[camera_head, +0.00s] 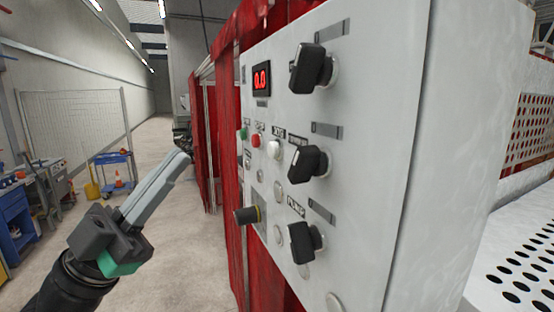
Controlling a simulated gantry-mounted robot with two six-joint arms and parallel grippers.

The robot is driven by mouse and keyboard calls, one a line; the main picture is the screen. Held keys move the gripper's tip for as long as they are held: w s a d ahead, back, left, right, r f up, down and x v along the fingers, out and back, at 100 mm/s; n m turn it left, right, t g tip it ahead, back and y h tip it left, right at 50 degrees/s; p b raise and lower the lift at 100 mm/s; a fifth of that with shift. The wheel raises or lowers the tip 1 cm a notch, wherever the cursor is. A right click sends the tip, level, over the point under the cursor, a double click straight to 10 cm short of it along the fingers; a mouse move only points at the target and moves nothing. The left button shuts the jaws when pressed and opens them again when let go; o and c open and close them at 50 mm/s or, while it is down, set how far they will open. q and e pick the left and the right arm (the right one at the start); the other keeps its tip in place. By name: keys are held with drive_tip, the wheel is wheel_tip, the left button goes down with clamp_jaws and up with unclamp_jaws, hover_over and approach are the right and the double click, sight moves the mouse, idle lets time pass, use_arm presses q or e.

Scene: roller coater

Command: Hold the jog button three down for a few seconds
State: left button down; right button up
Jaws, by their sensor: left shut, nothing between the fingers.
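A light grey control panel (375,120) stands in front of me, seen at a slant. A white round button (273,149) sits under a small label that seems to read JOG. To its left are a red button (256,141) and a green button (242,134). I cannot read which button is number three. My left gripper (181,160) is shut and empty, its long grey fingers pointing up and right toward the panel. It is left of the buttons, apart from the panel and touching nothing. My right gripper is out of view.
A red display (261,79) reads 0.0. Red curtains (228,150) hang beside the panel.

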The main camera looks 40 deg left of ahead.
sight(273, 150)
use_arm(q)
drive_tip(key=shift+w+d, duration=0.1)
drive_tip(key=shift+d, duration=0.05)
drive_tip(key=w+d, duration=0.4)
drive_tip(key=w, duration=0.3)
drive_tip(key=shift+w+b, duration=0.25)
drive_tip(key=shift+b, duration=0.1)
drive_tip(key=shift+d, duration=0.1)
idle(1.7)
drive_tip(key=shift+w+d+b, duration=0.2)
drive_tip(key=shift+w+b, duration=0.15)
drive_tip(key=shift+b, duration=0.1)
